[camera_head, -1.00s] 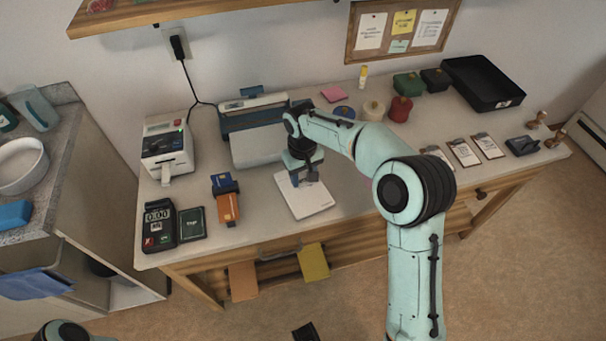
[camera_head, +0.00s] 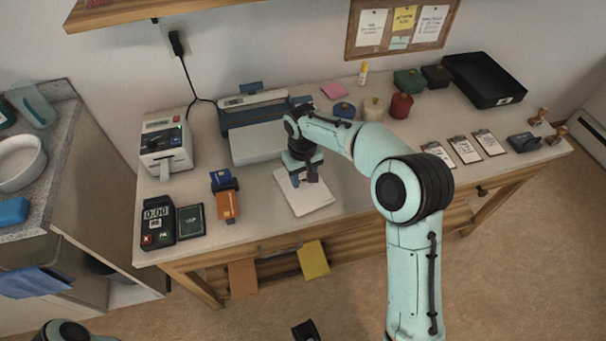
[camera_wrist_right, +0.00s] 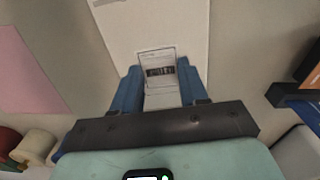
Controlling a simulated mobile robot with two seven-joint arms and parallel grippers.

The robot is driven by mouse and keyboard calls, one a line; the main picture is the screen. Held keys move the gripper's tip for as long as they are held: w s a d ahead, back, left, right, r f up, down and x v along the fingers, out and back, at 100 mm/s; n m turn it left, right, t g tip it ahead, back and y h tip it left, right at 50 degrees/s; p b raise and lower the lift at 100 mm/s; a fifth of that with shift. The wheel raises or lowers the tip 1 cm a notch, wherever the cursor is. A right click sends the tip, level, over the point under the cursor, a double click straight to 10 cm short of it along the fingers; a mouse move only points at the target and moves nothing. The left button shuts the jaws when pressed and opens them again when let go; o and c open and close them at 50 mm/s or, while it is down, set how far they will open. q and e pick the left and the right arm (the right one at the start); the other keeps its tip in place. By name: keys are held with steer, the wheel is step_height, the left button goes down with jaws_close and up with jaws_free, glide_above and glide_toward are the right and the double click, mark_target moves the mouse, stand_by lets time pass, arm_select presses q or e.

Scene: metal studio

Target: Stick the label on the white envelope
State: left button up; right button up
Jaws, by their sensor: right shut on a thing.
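The white envelope (camera_head: 310,206) lies flat near the front edge of the workbench. My right gripper (camera_head: 305,180) is directly over its back part, pointing down. In the right wrist view, its blue fingers (camera_wrist_right: 159,88) are shut on a small white label (camera_wrist_right: 160,66) with dark print. The label shows in front of the white envelope (camera_wrist_right: 158,25); I cannot tell whether it touches the paper. The label is hidden in the head view. Of my left arm only a part shows at the bottom left, and its gripper is out of view.
A label printer (camera_head: 166,145) stands at the back left of the bench. A laminator-like machine (camera_head: 255,125) is behind the envelope. A card reader (camera_head: 158,224) and an orange card holder (camera_head: 226,200) are to the left. Clipboards (camera_head: 464,150) and a black tray (camera_head: 487,78) are at right.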

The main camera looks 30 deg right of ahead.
steer(key=shift+f+b, duration=0.3)
steer(key=shift+f, duration=0.35)
steer(key=o, duration=1.1)
steer(key=shift+r, duration=0.3)
step_height(320, 180, up, 13)
steer(key=shift+a+f+p, duration=0.1)
steer(key=shift+p, duration=1.05)
jaws_close()
